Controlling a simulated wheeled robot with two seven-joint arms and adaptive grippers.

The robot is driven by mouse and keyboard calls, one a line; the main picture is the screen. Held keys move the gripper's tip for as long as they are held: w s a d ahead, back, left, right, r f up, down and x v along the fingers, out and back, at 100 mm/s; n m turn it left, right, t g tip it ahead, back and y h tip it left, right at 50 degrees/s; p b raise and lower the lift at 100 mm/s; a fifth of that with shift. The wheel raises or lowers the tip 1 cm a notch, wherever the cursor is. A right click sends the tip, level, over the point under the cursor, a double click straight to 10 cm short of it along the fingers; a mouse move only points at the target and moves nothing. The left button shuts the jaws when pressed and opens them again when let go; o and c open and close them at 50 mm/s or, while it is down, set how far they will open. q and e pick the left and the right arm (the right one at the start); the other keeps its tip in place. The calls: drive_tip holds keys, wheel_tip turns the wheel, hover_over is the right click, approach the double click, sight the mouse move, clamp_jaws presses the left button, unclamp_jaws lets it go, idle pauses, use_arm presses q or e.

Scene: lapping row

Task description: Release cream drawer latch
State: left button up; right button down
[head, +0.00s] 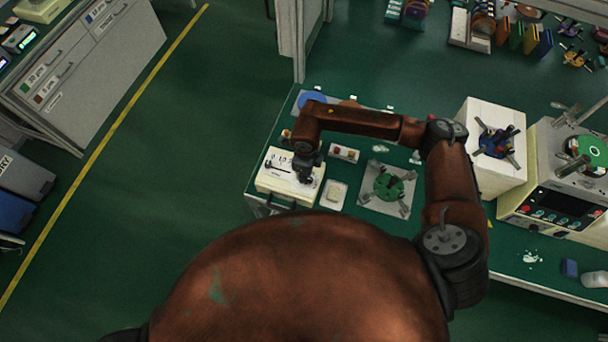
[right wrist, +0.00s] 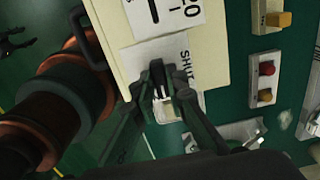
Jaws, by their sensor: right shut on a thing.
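The cream drawer unit (head: 268,182) stands at the left front corner of the green bench. In the right wrist view its cream top (right wrist: 218,55) bears white labels, one reading "SHUT" (right wrist: 184,62). A black handle (right wrist: 88,38) shows at its edge. My right gripper (head: 307,168) reaches down onto the top of the unit. In the right wrist view the gripper (right wrist: 160,80) is shut on a small dark part beside the SHUT label, seemingly the latch. The fingers mostly hide the latch, so its exact position cannot be told.
A small pale tray (head: 333,194) lies close right of the unit. A grey plate with a green disc (head: 388,187) lies farther right. A white block (head: 495,160) and a control machine (head: 545,205) fill the right side.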

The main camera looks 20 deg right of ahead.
drive_tip(key=shift+d+f, duration=0.1)
drive_tip(key=shift+d, duration=0.25)
drive_tip(key=c, duration=2)
unclamp_jaws()
drive_tip(key=shift+o, duration=0.3)
drive_tip(key=shift+a, duration=0.15)
drive_tip(key=shift+a, duration=0.1)
wheel_tip(320, 180, up, 12)
